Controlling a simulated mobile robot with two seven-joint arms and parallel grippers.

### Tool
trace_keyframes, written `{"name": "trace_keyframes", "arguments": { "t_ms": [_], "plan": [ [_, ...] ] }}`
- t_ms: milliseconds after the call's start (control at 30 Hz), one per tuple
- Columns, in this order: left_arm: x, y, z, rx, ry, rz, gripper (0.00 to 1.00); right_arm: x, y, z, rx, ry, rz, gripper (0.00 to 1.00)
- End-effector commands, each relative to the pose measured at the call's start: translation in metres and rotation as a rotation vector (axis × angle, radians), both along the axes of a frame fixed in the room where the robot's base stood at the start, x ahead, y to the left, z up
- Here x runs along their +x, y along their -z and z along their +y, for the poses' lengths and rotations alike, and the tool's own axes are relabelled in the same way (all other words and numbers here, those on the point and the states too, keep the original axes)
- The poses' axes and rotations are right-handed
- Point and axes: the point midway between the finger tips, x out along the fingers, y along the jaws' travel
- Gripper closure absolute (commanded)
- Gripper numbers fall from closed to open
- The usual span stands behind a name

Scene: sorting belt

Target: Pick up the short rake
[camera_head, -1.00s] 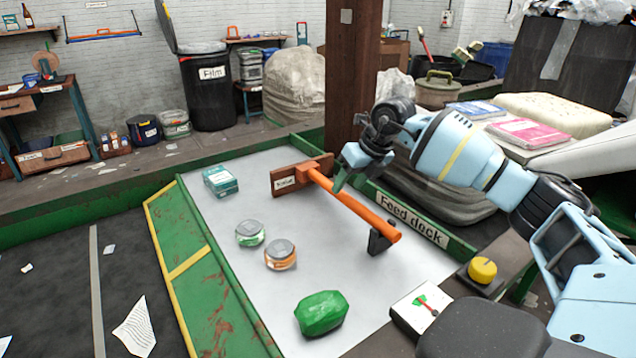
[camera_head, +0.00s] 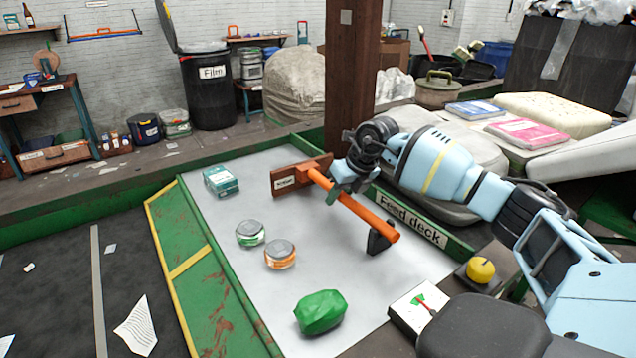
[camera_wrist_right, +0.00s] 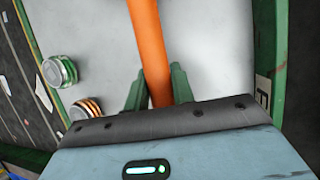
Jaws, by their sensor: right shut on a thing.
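The short rake has an orange handle (camera_head: 366,214) and a brown labelled head (camera_head: 290,178). It lies on the grey feed deck (camera_head: 235,297), its handle's near end at a small black stand (camera_head: 380,237). My right gripper (camera_head: 340,190) is at the handle, close to the head. In the right wrist view the orange handle (camera_wrist_right: 148,40) runs between the two green fingers (camera_wrist_right: 157,88), which are shut on it. No gap shows between the rake and its supports. My left gripper is not in view.
On the deck are a teal box (camera_head: 221,181), two lidded jars (camera_head: 250,233) (camera_head: 280,254) and a green lump (camera_head: 320,312). A yellow button (camera_head: 481,270) stands at the right. A brown post (camera_head: 350,70) rises behind the rake head. The green rim (camera_head: 445,240) edges the deck.

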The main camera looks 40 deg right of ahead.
Motion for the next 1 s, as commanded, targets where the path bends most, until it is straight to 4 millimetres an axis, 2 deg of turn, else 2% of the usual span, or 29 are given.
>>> {"name": "trace_keyframes", "arguments": {
  "t_ms": [333,533,767,1000],
  "plan": [
    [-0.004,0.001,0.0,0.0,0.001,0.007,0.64,0.001,-0.004,0.0,0.0,0.001,-0.005,0.99],
    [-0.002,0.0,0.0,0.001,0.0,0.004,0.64,0.001,-0.019,0.0,0.0,0.001,-0.008,0.99],
    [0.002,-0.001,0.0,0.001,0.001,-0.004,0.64,0.002,-0.059,0.0,0.001,0.001,-0.011,0.99],
    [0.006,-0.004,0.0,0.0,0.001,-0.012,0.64,0.001,-0.115,0.0,0.001,0.0,-0.011,0.99]
  ]
}}
